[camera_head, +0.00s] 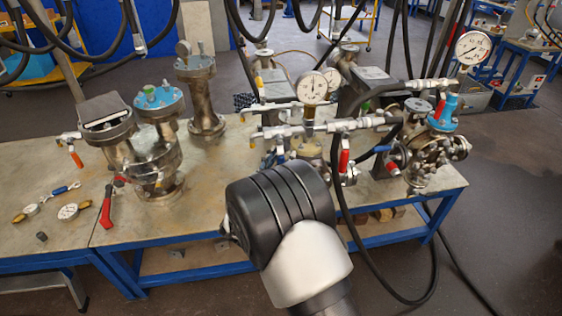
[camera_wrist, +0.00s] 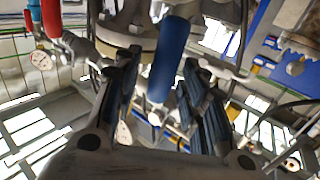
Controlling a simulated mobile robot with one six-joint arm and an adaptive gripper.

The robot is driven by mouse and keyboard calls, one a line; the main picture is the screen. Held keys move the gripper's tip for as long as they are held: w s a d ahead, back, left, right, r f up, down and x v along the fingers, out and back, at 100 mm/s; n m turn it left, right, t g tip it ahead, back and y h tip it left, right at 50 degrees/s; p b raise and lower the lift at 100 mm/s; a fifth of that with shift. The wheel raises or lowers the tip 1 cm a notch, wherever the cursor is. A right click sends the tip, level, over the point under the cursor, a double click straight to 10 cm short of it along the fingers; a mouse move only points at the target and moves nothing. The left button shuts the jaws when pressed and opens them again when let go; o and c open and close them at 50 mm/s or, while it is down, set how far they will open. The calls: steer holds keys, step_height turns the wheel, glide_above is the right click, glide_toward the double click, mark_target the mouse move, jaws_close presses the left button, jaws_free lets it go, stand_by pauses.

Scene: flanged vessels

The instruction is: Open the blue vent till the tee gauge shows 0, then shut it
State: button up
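The blue vent handle (camera_wrist: 172,58) hangs between my gripper's two fingers in the wrist view, with a gap on its left and close to the right finger; I cannot tell whether it touches. My gripper (camera_wrist: 162,62) is open around it. In the head view my dark wrist link hides the gripper, and a small blue handle (camera_head: 279,154) shows just beyond it on the pipework. A white dial gauge (camera_head: 313,88) stands upright on the middle pipe, probably the tee gauge; its reading is too small to tell.
A larger gauge (camera_head: 473,47) stands at the right above a blue-capped valve (camera_head: 445,107). A red lever (camera_head: 344,160) hangs close right of my wrist. Flanged vessels (camera_head: 158,140) stand on the left bench. Loose gauges (camera_head: 68,211) and a red-handled tool (camera_head: 107,206) lie on the bench top.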

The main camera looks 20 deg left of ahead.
steer(key=shift+c, duration=0.4)
steer(key=c, duration=0.5)
steer(key=shift+f, duration=0.1)
jaws_close()
